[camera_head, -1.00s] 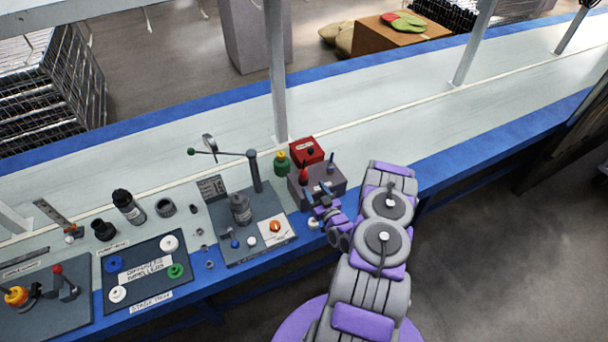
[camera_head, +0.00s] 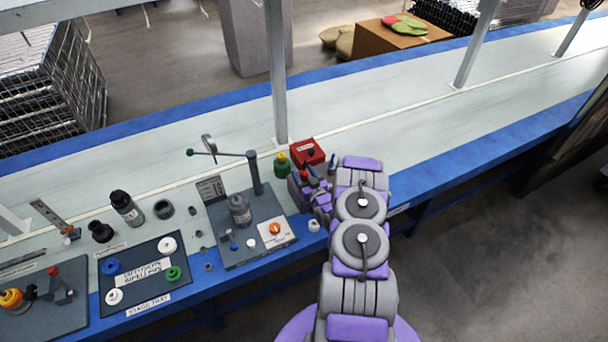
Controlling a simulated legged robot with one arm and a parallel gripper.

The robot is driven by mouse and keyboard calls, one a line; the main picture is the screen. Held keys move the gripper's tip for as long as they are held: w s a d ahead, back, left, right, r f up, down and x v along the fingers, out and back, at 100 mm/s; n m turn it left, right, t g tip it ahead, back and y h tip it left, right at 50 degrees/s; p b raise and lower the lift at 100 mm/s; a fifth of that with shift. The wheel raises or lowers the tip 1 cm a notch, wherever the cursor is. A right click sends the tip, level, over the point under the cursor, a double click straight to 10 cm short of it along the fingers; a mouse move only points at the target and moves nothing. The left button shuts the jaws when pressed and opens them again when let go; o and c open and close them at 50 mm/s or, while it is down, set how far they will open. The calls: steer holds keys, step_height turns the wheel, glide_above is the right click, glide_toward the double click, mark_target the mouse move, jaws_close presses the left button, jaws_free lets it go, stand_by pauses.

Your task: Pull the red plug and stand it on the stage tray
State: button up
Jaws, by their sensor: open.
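The red plug (camera_head: 304,175) stands upright in the grey block (camera_head: 295,193), which is now mostly hidden behind my arm. My gripper (camera_head: 314,183) is open and close to the right of the red plug, over the block. Parts of its fingers are small and overlap the block, so I cannot tell whether they touch the plug. The dark stage tray (camera_head: 187,294) lies at the left front of the bench. It carries a blue, a green and two white round pieces around a white label.
A black bottle (camera_head: 127,208) stands behind the tray. The bench back is clear.

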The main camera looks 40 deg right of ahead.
mark_target(304, 170)
jaws_close()
stand_by(0.7)
steer(key=shift+r+p, duration=0.4)
steer(key=shift+r, duration=0.3)
stand_by(0.7)
steer(key=shift+r+p, duration=0.9)
steer(key=shift+r, duration=1.2)
